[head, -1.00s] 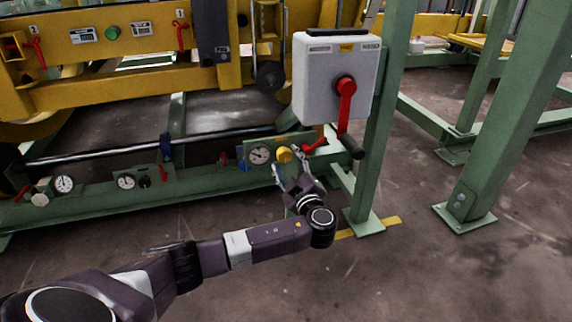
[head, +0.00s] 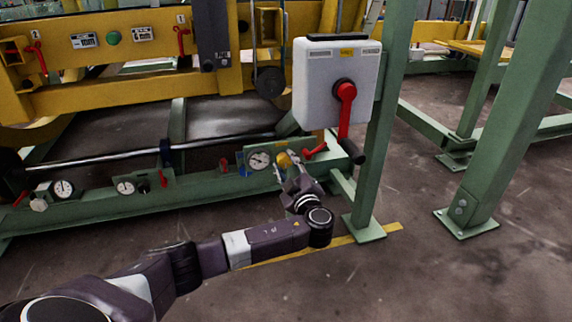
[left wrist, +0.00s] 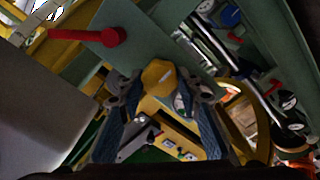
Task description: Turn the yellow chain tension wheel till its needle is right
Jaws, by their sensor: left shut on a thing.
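The small yellow wheel (head: 284,159) is on the green panel low on the machine, just right of a round dial gauge (head: 259,160). The gauge has a pale face and dark rim; its needle is too small to read. My left gripper (head: 287,166) is at the wheel, shut on it, and hides part of it. In the left wrist view the yellow wheel (left wrist: 158,77) sits between the two fingertips of the left gripper (left wrist: 160,88). A gauge (left wrist: 180,103) shows partly behind it. My right gripper is not in view.
A red lever (head: 315,151) is close right of the wheel. Above hangs a grey switch box (head: 318,85) with a red handle (head: 345,105). A green post (head: 372,185) stands to the right. Other gauges (head: 62,188) line the beam at left. The floor in front is open.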

